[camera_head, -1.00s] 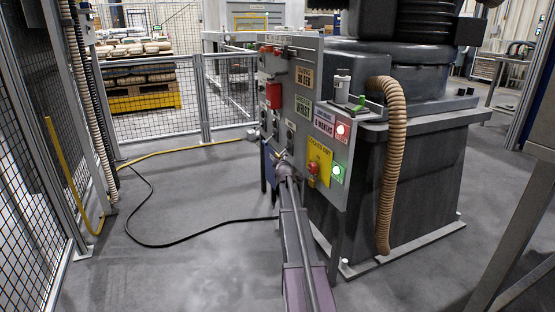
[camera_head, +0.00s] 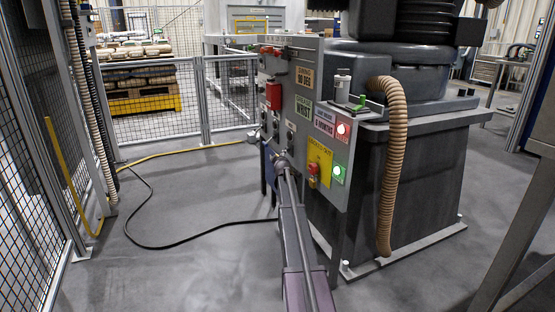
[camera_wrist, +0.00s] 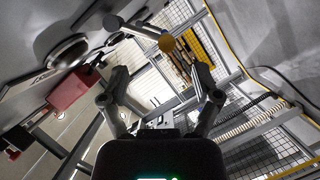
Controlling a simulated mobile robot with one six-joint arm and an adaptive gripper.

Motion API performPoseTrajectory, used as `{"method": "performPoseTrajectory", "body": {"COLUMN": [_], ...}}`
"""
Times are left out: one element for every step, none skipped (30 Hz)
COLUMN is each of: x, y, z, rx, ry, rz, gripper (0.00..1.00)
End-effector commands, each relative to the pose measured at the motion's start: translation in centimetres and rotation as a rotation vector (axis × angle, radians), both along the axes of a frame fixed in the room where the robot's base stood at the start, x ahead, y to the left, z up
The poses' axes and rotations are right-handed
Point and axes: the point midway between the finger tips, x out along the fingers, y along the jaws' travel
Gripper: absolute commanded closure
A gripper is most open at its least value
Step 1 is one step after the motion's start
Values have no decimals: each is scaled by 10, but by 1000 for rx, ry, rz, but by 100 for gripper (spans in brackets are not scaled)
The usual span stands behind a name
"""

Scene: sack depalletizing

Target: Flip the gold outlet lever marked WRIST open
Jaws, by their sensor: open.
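The control panel (camera_head: 275,90) carries a green label reading WRIST (camera_head: 304,112). In the wrist view, a grey lever with a round gold end (camera_wrist: 166,43) juts out from the panel face, ahead of my gripper. The lever's own marking cannot be read there. My gripper (camera_wrist: 160,92) is open, its fingers apart with nothing between them; the gold end shows beyond and above the gap. In the head view, my gripper (camera_head: 281,161) is small at the panel's lower left side, and the gold lever cannot be made out there.
A red box (camera_head: 273,95) sits on the panel's left face; a red block (camera_wrist: 70,92) shows in the wrist view. A ribbed beige hose (camera_head: 392,160) hangs at right. Mesh fencing (camera_head: 160,100) stands behind.

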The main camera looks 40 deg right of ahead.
Motion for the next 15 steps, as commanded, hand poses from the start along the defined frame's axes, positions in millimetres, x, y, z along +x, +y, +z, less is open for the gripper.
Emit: {"method": "performPoseTrajectory", "body": {"x": [10,14,19,23,26,30,34,36,40,42,44,46,48,49,50], "y": [-7,-9,-12,-14,-17,-19,-21,-23,-25,-27,-28,-30,-30,-31,-32], "z": [-4,-5,-6,-7,-8,-9,-9,-10,-11,-11,-12,-12,-13,-13,-13], "rx": [0,0,0,0,0,0,0,0,0,0,0,0,0,0,0], "ry": [0,0,0,0,0,0,0,0,0,0,0,0,0,0,0], "rz": [0,0,0,0,0,0,0,0,0,0,0,0,0,0,0], "gripper": [19,19,19,19,19,19,19,19,19,19,19,19,19,19,19]}}
